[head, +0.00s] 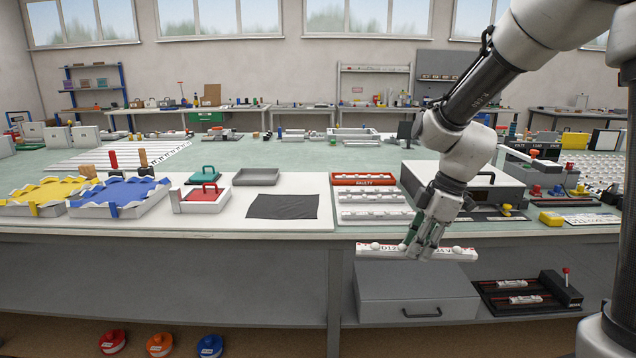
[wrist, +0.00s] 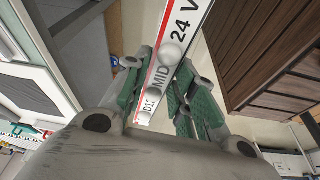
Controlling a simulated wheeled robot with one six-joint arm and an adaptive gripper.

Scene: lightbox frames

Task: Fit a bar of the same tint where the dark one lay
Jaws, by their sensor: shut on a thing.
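My gripper (head: 425,248) is shut on a white bar (head: 458,254) and holds it level at the bench's front edge. In the wrist view the bar (wrist: 182,35) runs between the green-padded fingers of my gripper (wrist: 165,98). It has a red stripe, round white bumps and black print reading "24 V", "MID" and "D12". A red tray (head: 363,179) marked "FAULTY" sits on the bench behind, with bars in it. Pale racks (head: 375,214) with several white bars lie in front of that tray. I cannot see a lightbox frame's empty slot clearly.
A grey-white case (head: 462,184) stands behind my arm. A grey drawer box (head: 415,290) and a black unit with bars (head: 528,298) are below the bench. A black cloth (head: 283,206), a blue-covered tray (head: 118,196) and a red-lidded tray (head: 203,196) lie left.

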